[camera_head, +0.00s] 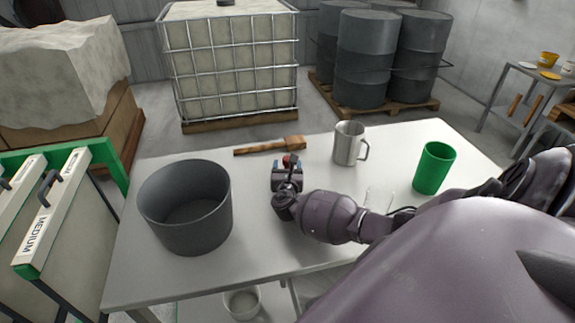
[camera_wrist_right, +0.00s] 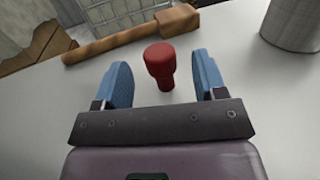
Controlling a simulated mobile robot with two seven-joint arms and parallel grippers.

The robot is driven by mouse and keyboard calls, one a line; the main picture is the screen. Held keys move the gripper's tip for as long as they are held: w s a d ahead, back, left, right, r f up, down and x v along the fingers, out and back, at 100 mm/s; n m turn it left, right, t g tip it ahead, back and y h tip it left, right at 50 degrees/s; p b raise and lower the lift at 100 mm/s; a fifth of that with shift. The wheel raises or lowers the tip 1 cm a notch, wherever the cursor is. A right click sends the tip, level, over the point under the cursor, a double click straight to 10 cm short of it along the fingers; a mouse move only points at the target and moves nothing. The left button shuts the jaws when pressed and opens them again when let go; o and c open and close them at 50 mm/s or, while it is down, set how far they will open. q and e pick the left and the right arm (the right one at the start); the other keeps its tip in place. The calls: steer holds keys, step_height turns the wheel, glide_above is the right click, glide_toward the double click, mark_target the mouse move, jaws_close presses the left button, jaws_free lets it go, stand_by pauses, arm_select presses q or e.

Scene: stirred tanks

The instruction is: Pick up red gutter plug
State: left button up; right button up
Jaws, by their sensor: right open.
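The red gutter plug (camera_wrist_right: 160,62) stands on the white table between and slightly beyond the two blue fingertips of my right gripper (camera_wrist_right: 164,82). It has a wide round head on a narrower stem. In the head view only a bit of the red plug (camera_head: 287,160) shows past my right gripper (camera_head: 286,172), which hides the rest. The right gripper is open, with a clear gap on each side of the plug. My left gripper is not in either view.
A wooden mallet (camera_head: 270,146) lies just behind the plug. A grey pot (camera_head: 187,222) stands to the left, a metal mug (camera_head: 347,144) to the right and a green cup (camera_head: 433,169) further right. The table (camera_head: 262,241) is clear in front of the pot.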

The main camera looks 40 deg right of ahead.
mark_target(287, 160)
steer(key=shift+x, duration=1.15)
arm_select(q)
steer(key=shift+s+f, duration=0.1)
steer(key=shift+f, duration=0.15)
arm_select(e)
steer(key=shift+c, duration=0.5)
steer(key=c, duration=0.9)
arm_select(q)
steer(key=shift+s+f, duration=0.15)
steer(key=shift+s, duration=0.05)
arm_select(e)
step_height(287, 160, up, 10)
steer(key=shift+f+p, duration=0.2)
steer(key=shift+p, duration=0.8)
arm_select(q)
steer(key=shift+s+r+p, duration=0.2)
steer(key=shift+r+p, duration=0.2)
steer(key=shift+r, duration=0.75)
arm_select(e)
step_height(287, 160, up, 10)
steer(key=shift+r, duration=0.2)
